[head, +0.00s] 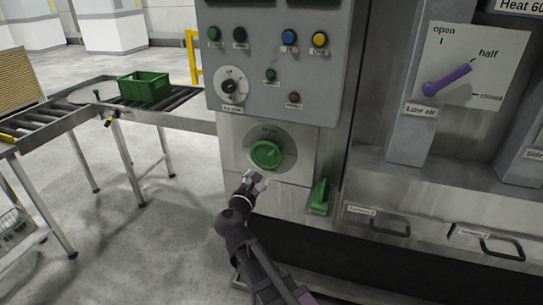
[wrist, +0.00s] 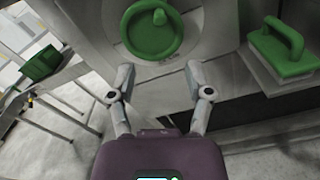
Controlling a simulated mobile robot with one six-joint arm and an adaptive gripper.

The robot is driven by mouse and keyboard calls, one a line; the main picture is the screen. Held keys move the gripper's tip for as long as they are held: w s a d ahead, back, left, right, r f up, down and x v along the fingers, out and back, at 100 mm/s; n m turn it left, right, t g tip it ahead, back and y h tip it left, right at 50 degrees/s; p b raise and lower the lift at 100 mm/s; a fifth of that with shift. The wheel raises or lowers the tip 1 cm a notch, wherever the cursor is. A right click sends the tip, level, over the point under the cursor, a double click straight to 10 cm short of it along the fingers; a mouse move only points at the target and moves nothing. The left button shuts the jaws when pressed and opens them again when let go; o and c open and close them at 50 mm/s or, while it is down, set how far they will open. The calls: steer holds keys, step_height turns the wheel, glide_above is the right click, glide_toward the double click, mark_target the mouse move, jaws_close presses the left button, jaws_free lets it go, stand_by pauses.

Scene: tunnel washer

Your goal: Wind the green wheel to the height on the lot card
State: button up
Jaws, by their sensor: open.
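The green wheel (head: 266,155) is mounted on a round grey dial plate on the machine's front, below the control panel. Small print above the wheel is too small to read. My gripper (head: 256,178) is open and empty, just below and in front of the wheel. In the wrist view its two fingers (wrist: 162,82) are spread apart, with the wheel beyond them, and do not appear to touch it. I cannot make out a lot card in either view.
A green-handled block (head: 320,196) sits on a ledge right of the wheel. The control panel (head: 275,60) has several buttons and a dial. A purple lever (head: 447,80) points toward "half". A green crate (head: 143,87) stands on the roller conveyor (head: 185,100) at left. Drawer handles (head: 376,222) protrude at lower right.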

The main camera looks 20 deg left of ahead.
mark_target(270, 157)
steer(key=shift+s+n, duration=0.15)
steer(key=shift+n, duration=0.95)
steer(key=shift+w, duration=6.9)
jaws_close()
